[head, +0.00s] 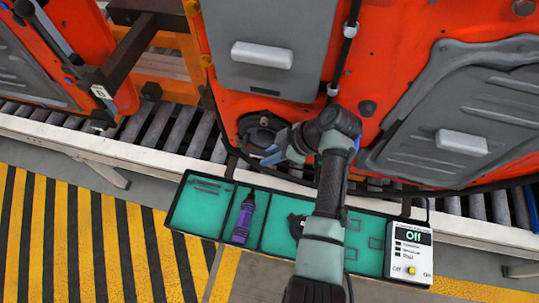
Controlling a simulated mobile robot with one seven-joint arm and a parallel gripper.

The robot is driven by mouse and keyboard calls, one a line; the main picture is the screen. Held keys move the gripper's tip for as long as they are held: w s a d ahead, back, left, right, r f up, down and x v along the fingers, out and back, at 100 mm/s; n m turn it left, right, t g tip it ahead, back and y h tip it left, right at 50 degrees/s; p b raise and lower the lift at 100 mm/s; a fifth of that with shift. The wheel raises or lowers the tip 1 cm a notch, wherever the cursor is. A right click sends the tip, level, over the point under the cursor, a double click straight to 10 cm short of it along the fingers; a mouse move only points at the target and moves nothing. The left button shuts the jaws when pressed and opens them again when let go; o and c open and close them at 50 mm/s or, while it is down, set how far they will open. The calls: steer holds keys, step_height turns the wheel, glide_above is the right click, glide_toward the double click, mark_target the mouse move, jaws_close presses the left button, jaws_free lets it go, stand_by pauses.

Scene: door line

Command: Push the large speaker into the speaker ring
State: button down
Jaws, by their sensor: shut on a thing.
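The orange door panel (230,95) hangs upright above the conveyor. At its lower left, a dark round part (262,121), which looks like the large speaker, sits at the place of the speaker ring. My gripper (268,156) is at the lower edge of this part, shut on it. The ring cannot be told apart from the speaker, and I cannot tell whether the speaker is fully seated. My wrist and forearm cover the area to the right.
A green tray (202,218) below the conveyor holds a purple and black tool (243,218) and a dark part (296,224), partly hidden by my arm. A white box (408,252) reading "Off" stands at the tray's right end. Another orange door (118,75) hangs at left.

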steer(key=shift+w+r, duration=0.1)
steer(key=shift+r, duration=0.05)
steer(key=c, duration=0.7)
jaws_free()
steer(key=shift+f, duration=0.2)
steer(key=p+v, duration=0.1)
steer(key=v, duration=0.7)
steer(key=p+v, duration=0.1)
steer(key=v, duration=0.8)
steer(key=p+v, duration=0.1)
steer(key=v, duration=0.8)
steer(key=shift+s+d+f, duration=0.15)
steer(key=shift+s+d, duration=0.15)
